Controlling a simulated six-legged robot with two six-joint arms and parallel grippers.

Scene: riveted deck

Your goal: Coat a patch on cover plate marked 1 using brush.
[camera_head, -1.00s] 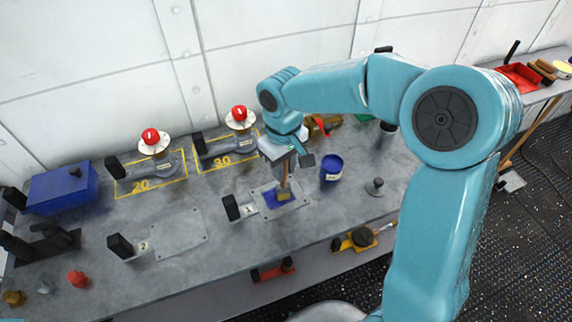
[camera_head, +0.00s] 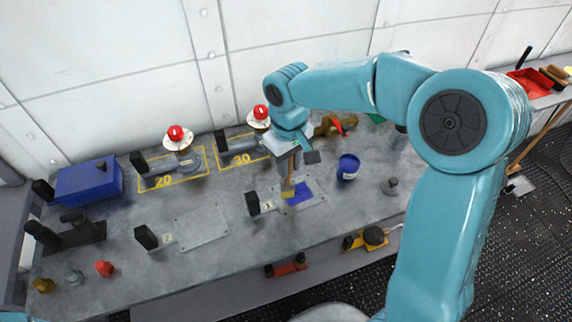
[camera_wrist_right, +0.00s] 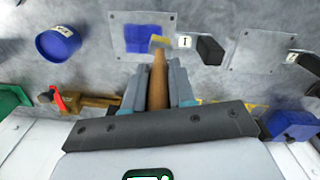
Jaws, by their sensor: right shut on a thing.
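Cover plate 1 (camera_head: 313,202) is a grey plate on the bench with a dark blue patch (camera_head: 303,190) on it. A black block with the label "1" stands at its left. My right gripper (camera_head: 290,166) is shut on the wooden handle of the brush (camera_head: 288,189), which points down. The brush head is at the left edge of the blue patch. In the right wrist view, the brush head (camera_wrist_right: 160,42) overlaps the patch's edge on the label side; contact with the plate cannot be told. My left gripper is not in view.
A blue can (camera_head: 347,169) stands right of plate 1, with a grey knobbed piece (camera_head: 390,186) beyond it. Cover plate 2 (camera_head: 203,228) lies to the left. Red-knobbed fittings (camera_head: 175,134) stand behind, near the wall. A blue box (camera_head: 88,183) sits at the far left.

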